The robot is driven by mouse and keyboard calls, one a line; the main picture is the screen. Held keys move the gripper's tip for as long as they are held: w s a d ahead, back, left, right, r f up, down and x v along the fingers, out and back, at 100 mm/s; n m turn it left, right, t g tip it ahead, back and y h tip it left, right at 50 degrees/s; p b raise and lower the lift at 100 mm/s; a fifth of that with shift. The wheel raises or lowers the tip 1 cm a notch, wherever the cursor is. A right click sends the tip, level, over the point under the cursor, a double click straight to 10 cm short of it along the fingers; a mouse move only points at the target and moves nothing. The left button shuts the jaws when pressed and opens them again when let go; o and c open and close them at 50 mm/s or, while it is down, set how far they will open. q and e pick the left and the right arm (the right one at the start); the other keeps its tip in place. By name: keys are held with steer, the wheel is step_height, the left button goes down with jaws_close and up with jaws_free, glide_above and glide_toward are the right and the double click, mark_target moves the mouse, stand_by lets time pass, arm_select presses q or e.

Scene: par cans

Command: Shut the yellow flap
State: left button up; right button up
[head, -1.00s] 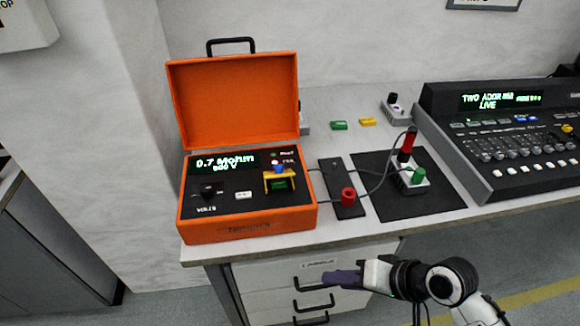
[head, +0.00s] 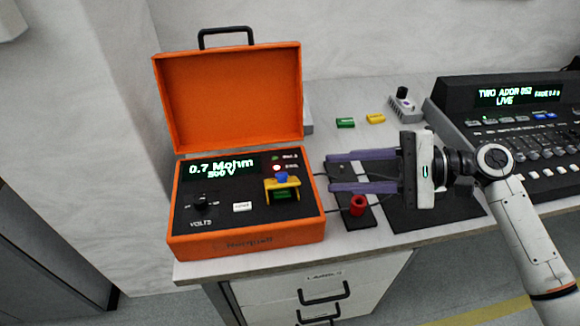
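The yellow flap (head: 270,186) is a small yellow piece at the right of the panel in the orange tester case (head: 245,243). A blue part (head: 281,178) shows at its top and a green patch (head: 284,195) below. I cannot tell exactly how far the flap is raised. My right gripper (head: 330,172) is open, with its two purple fingers apart and pointing left. Nothing shows held between them. Its tips are to the right of the case and flap, over the black strip. My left gripper is not in view.
The case's orange lid (head: 230,100) stands open at the back. A red cap (head: 357,205) stands on the black strip below my fingers, with cables nearby. Green (head: 345,123) and yellow (head: 376,118) blocks lie behind. A lighting console (head: 510,130) stands at the right.

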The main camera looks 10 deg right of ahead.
mark_target(292, 181)
steer(key=p+x, duration=0.1)
steer(key=x, duration=0.8)
steer(key=shift+a+f, duration=0.1)
steer(key=shift+a, duration=0.3)
